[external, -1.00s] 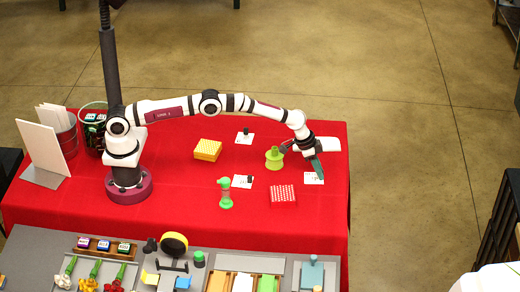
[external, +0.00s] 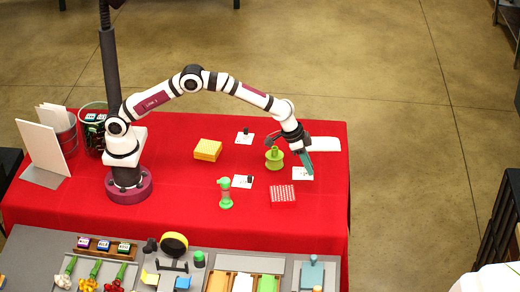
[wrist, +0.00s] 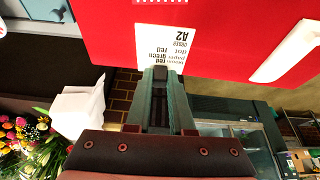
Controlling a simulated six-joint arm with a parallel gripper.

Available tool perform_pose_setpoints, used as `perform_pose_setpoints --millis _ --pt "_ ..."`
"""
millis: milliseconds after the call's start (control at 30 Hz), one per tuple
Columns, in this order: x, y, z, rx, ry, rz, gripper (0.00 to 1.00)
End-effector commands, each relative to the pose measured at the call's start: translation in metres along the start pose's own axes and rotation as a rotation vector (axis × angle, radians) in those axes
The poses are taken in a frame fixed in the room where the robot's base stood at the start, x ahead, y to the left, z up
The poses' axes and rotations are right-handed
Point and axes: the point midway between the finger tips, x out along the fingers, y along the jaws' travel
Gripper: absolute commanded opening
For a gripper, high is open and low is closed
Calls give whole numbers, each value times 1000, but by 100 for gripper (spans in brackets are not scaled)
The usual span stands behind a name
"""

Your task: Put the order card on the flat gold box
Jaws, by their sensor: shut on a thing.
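The order card (external: 301,174) is white with printed text, and it shows upside down as "ORDER A2" in the wrist view (wrist: 165,42). My gripper (external: 309,168) is shut on the dark clip (wrist: 160,74) at the card's edge. The card appears to be a little above the red cloth, but its exact height is hard to tell. The flat gold box (external: 207,150) is the yellow patterned box on the table, left of my gripper and the green spool. Nothing is seen lying on its top.
A green spool (external: 274,158) stands just left of my gripper. A white wrap (external: 326,144) lies behind.

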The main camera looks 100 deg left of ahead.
Motion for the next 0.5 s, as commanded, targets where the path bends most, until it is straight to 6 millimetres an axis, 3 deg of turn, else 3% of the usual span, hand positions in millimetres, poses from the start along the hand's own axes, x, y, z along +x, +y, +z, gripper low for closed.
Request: perform_pose_setpoints --millis 167,267,500 --pt "-6 3 4 -20 0 -9 0" --pt "-14 -6 17 -113 -1 -48 0" --pt "-54 -46 87 -587 1 -247 0"
